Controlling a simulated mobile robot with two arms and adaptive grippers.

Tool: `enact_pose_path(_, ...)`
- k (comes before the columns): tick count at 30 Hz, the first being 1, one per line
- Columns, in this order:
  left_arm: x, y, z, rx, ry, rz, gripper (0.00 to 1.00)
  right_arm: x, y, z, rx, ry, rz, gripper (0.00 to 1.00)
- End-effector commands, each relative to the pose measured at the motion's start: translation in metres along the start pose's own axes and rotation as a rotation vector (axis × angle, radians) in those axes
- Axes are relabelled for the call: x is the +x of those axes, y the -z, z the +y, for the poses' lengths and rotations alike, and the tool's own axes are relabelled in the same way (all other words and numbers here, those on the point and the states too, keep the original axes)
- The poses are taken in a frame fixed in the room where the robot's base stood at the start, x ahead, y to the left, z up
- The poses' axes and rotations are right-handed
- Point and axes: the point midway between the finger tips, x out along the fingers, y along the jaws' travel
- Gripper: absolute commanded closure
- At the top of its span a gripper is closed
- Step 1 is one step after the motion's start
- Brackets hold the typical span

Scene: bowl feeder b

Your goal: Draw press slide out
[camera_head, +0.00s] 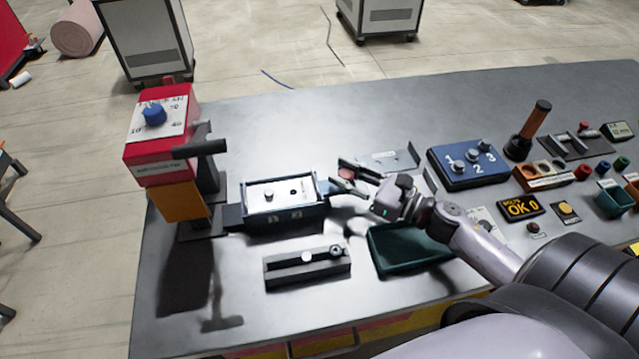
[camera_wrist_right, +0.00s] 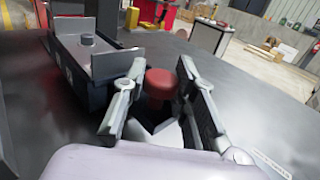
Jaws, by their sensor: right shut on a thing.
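The press slide (camera_head: 283,220) is a dark blue channel with a pale plate (camera_head: 300,186) on top, on the table beside the press. It also shows at the left of the right wrist view (camera_wrist_right: 97,92). The plate carries a small grey peg (camera_wrist_right: 87,39). A round red knob (camera_wrist_right: 160,80) stands at the slide's near end in the wrist view; it shows small in the head view (camera_head: 346,173). My right gripper (camera_wrist_right: 163,92) has its fingers on both sides of the red knob and is shut on it. My left gripper is not in view.
The red press (camera_head: 160,172) with a blue dial stands left of the slide. A dark grooved block (camera_head: 285,270) and a green tray (camera_head: 385,262) lie in front. A blue numbered box (camera_head: 465,180), an "OK 0" display (camera_head: 519,208) and several bins fill the right.

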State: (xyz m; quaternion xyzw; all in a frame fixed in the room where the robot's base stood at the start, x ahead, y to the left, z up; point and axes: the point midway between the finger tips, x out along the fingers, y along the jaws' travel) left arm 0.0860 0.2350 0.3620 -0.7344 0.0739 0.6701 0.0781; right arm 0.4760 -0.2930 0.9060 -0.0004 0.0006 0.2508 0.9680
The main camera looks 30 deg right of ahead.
Motion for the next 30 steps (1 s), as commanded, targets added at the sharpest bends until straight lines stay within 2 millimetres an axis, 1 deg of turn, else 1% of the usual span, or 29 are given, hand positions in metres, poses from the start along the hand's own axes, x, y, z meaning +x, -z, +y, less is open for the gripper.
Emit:
enact_pose_path(1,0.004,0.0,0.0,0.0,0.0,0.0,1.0,-0.005,0.001,-0.007,-0.005,0.005,0.0,1.0)
enact_pose_path(6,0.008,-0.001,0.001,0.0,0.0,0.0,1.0,-0.014,0.0,-0.016,-0.004,0.004,-0.001,1.0)
enact_pose_path(20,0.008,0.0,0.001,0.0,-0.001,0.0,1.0,-0.018,-0.002,-0.021,-0.005,0.009,-0.002,1.0)
enact_pose_path(21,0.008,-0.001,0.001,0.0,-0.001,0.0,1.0,-0.018,-0.002,-0.021,-0.005,0.01,-0.002,0.72)
enact_pose_path(30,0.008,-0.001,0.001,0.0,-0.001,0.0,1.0,-0.017,-0.001,-0.019,-0.002,0.005,-0.001,0.53)
